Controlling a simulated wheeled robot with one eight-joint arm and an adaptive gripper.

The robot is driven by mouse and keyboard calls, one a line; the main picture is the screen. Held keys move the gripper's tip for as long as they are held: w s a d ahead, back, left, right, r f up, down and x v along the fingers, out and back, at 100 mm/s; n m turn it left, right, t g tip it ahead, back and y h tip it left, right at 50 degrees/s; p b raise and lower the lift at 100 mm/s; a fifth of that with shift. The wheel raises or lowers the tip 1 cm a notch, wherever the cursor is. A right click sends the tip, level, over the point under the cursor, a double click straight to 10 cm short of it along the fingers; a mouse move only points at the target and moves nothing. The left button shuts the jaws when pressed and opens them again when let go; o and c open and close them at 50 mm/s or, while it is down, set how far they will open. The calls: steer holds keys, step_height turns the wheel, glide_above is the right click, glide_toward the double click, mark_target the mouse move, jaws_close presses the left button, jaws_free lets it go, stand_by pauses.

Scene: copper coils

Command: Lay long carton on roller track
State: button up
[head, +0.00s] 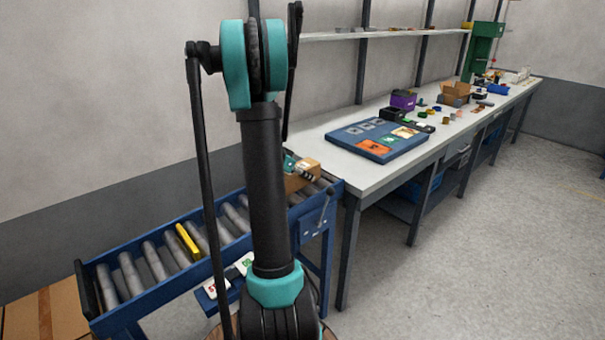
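The roller track (148,309) is a blue-framed conveyor with grey rollers, running from the lower left to the workbench's near end. A brown carton (297,183) is at the track's far right end, partly hidden behind my arm. I cannot tell whether it rests on the rollers or is held just above them. My gripper (303,170) is at the carton's top, small and partly covered by my arm. Its fingers are too small to tell open from shut.
One yellow roller or bar (187,242) crosses the track among the grey rollers. A long white workbench (400,177) on the right carries a blue board (345,141), a purple bin (403,100) and an open cardboard box (455,93). Floor on the right is clear.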

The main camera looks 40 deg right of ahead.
steer(key=o, duration=1.5)
steer(key=v, duration=1.2)
steer(key=shift+s, duration=0.1)
